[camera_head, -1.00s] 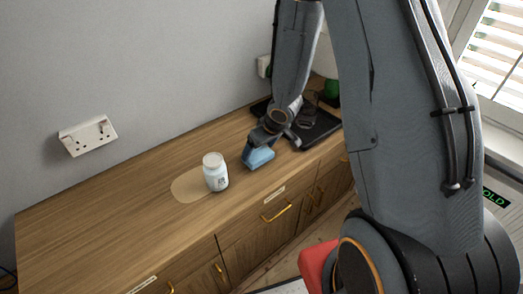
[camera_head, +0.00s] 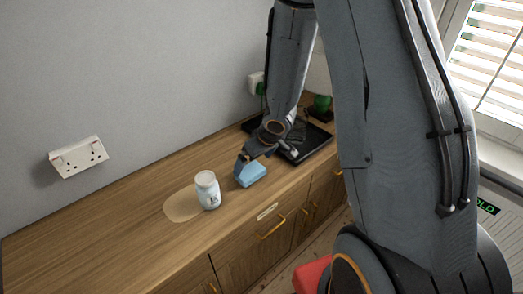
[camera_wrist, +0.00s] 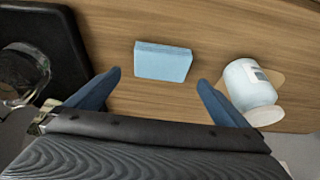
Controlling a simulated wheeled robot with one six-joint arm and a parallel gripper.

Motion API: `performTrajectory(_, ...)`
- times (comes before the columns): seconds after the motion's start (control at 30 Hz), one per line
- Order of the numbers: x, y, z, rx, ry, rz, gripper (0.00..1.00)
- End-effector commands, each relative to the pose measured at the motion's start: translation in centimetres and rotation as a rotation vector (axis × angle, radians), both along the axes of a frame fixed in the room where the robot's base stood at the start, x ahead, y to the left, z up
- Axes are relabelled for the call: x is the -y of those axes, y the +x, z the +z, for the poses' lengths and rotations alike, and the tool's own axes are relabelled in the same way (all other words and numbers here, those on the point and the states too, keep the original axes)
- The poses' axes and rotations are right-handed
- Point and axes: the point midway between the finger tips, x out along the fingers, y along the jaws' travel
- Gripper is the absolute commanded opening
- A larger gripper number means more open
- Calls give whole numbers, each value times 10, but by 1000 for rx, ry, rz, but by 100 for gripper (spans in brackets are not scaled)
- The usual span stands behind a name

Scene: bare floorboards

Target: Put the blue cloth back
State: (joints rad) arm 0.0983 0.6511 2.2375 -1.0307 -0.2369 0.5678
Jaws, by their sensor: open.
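The blue cloth (camera_head: 251,174) is a small, light blue folded block lying flat on the wooden counter, right of the white jar. It also shows in the wrist view (camera_wrist: 163,63), just beyond and between my fingertips. My gripper (camera_head: 243,165) is at the cloth's left and back side in the head view. In the wrist view my gripper (camera_wrist: 160,80) has its two blue fingers spread wide, with nothing between them. The cloth appears clear of both fingers.
The white-lidded jar (camera_head: 208,191) stands at the edge of a pale round patch (camera_head: 180,205); in the wrist view the jar (camera_wrist: 248,85) is close to my right finger. A black tray (camera_head: 312,143) lies at right. The counter's left part is clear.

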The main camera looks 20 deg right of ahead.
Motion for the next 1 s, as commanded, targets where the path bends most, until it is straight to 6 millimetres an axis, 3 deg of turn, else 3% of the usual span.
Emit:
performTrajectory(0.03,2,-4,15,4,-1,0,100)
performTrajectory(0.2,8,-18,47,3,-1,1,100)
performTrajectory(0.63,18,-32,88,13,-23,-27,100)
performTrajectory(0.77,27,-38,116,31,-82,-107,100)
performTrajectory(0.87,33,-55,141,19,-127,-187,100)
performTrajectory(1.0,33,-93,169,-35,-153,-294,100)
